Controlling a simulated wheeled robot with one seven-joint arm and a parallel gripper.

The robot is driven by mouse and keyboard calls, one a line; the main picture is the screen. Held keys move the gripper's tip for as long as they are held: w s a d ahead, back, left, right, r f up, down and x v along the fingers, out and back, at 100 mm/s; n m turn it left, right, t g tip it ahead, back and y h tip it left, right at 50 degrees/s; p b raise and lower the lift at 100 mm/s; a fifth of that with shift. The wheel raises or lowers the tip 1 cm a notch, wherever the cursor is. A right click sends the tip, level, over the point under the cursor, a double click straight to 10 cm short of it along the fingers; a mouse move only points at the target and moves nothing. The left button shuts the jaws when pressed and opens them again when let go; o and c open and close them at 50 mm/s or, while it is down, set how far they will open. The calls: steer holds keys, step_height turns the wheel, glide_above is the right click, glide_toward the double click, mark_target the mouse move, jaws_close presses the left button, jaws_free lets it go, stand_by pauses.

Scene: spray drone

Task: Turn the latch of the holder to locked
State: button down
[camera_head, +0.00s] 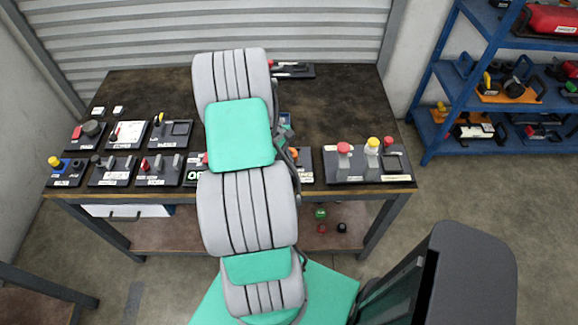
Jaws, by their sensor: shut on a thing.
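My arm, in white and green covers, runs up the middle of the head view and covers the centre of the workbench. My gripper cannot be made out; the arm hides the place below it. I cannot tell which device is the holder, and no latch is clearly seen. A black base with a red part (289,70) lies at the back of the bench, partly behind the arm. A dark panel with an orange knob (294,153) shows just right of the arm, partly covered.
The workbench (340,105) has bare room at the back right. Several small control panels (135,169) stand on its left side. A panel with red and yellow knobs (367,162) stands front right. A blue shelf (450,85) with tools is on the right.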

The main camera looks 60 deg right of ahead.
steer(key=m+y+b, duration=0.1)
steer(key=m, duration=0.2)
steer(key=shift+d+f, duration=0.1)
steer(key=shift+d, duration=0.05)
steer(key=m+b, duration=0.1)
steer(key=m, duration=0.1)
steer(key=m+t+y+b, duration=0.1)
steer(key=m, duration=0.1)
steer(key=shift+d+y, duration=0.1)
steer(key=shift+y, duration=0.2)
steer(key=m+b, duration=0.2)
steer(key=m, duration=0.1)
steer(key=shift+s+t+y+b, duration=0.15)
steer(key=shift+t+y+b, duration=0.15)
steer(key=shift+t+y, duration=0.1)
steer(key=shift+d+m+t+b, duration=0.1)
steer(key=shift+m+t+b, duration=0.2)
steer(key=shift+m+b, duration=0.5)
steer(key=shift+m, duration=0.3)
steer(key=c, duration=1.5)
jaws_free()
